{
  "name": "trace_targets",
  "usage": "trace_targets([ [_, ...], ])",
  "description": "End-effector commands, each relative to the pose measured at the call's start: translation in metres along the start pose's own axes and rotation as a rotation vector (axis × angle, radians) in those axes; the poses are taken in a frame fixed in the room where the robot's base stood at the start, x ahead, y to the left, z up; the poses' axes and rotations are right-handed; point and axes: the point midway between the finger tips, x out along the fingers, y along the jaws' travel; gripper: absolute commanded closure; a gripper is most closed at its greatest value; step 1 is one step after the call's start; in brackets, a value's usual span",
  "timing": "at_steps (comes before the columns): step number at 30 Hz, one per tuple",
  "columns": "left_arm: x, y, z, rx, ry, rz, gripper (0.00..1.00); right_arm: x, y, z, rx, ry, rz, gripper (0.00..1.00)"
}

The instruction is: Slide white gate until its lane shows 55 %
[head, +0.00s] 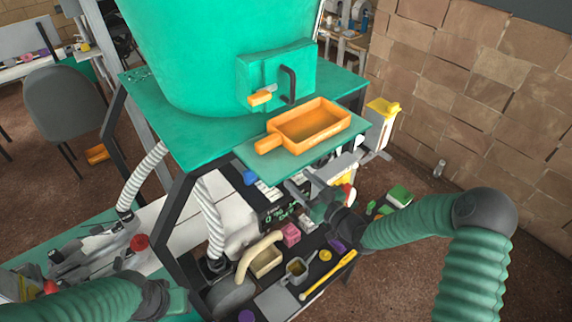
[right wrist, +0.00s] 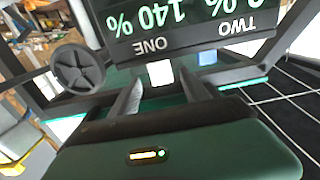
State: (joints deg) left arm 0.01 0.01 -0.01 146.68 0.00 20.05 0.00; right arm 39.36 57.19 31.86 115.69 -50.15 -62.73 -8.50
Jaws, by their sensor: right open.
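The white gate appears to be the small white block (right wrist: 160,73) in the right wrist view, under the label ONE. A blue block (right wrist: 207,57) stands to its right, nearer the label TWO. The display (right wrist: 180,25) is upside down there; lane ONE reads 140 % in green, and lane TWO's figure is cut off. My right gripper (right wrist: 160,90) is open, its two grey fingers on either side of the white block; contact cannot be told. In the head view my right gripper (head: 303,187) is by the display (head: 278,213). My left gripper (head: 178,301) is low at left, fingers unclear.
A big green tub (head: 215,55) stands above on a green stand, with an orange tray (head: 312,125) in front of it. A dark round knob (right wrist: 78,68) is left of the display.

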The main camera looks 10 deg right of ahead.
Motion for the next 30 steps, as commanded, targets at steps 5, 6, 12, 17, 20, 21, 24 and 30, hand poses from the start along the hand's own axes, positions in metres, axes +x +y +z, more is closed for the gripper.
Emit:
trace_targets([
  [5, 0.000, 0.000, 0.000, 0.000, 0.000, 0.000, 0.64, 0.003, 0.000, 0.000, 0.001, -0.001, 0.001, 0.45],
  [6, 0.000, 0.000, 0.000, 0.000, 0.000, 0.000, 0.64, 0.003, 0.000, 0.000, 0.001, -0.001, 0.001, 0.45],
  [12, 0.002, 0.000, 0.000, 0.000, 0.000, 0.000, 0.64, 0.005, 0.000, 0.001, 0.000, -0.001, 0.000, 0.45],
  [17, 0.006, 0.000, 0.001, 0.000, 0.000, 0.000, 0.64, 0.014, 0.000, 0.001, -0.002, 0.000, 0.000, 0.45],
  [20, 0.009, 0.000, 0.002, 0.000, 0.000, 0.000, 0.64, 0.021, -0.001, 0.001, -0.001, -0.001, -0.001, 0.45],
  [21, 0.010, 0.000, 0.002, 0.000, 0.000, 0.000, 0.64, 0.023, -0.001, 0.001, -0.001, -0.001, 0.000, 0.45],
  [24, 0.013, 0.000, 0.003, 0.000, 0.000, 0.000, 0.64, 0.029, 0.000, 0.000, -0.001, 0.000, 0.001, 0.45],
  [30, 0.018, 0.000, 0.004, 0.000, 0.000, 0.000, 0.64, 0.040, -0.001, 0.000, -0.002, -0.001, 0.000, 0.45],
])
